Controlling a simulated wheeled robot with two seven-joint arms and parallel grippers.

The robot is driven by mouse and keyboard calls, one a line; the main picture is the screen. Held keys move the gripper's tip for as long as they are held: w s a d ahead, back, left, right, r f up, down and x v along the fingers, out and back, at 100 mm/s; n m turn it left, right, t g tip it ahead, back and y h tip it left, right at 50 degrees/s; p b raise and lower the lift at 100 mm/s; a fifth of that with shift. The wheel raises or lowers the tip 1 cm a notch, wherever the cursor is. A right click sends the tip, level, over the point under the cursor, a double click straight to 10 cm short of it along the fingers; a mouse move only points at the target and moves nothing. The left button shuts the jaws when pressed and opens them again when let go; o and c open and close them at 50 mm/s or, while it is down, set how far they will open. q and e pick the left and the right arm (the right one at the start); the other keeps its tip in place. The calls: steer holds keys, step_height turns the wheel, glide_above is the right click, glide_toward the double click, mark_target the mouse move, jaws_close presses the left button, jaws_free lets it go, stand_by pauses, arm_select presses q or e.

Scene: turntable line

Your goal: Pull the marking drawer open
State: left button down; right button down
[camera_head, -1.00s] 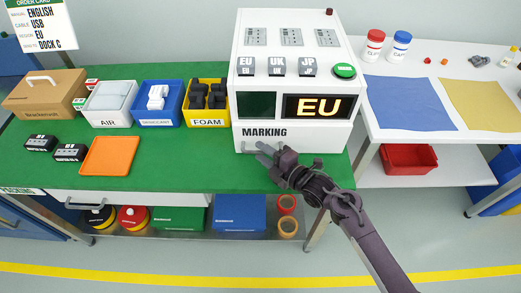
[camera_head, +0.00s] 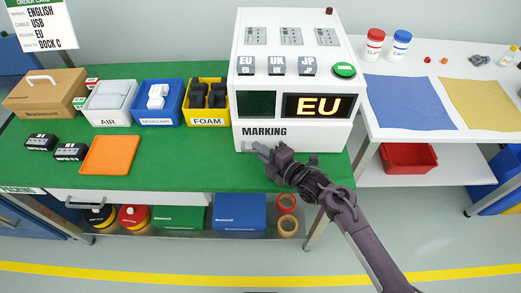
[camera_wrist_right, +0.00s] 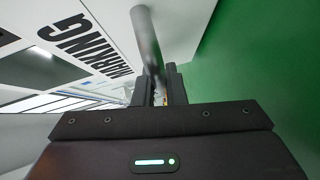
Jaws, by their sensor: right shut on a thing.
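The marking machine (camera_head: 290,60) is a white box on the green table, with a screen that reads EU. I cannot make out a gap around the drawer front. My left gripper is not in view.
An orange tray (camera_head: 109,155) and two dark boxes lie at the left. Bins labelled AIR (camera_head: 110,118), DESICCANT and FOAM (camera_head: 206,121) stand left of the machine. The green table in front of the machine is clear. A white table (camera_head: 460,132) stands at the right.

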steer(key=s+p, duration=0.7)
steer(key=s, duration=1.4)
steer(key=shift+s, duration=0.2)
steer(key=c, duration=1.5)
jaws_free()
steer(key=b+v, duration=0.1)
steer(key=v, duration=0.7)
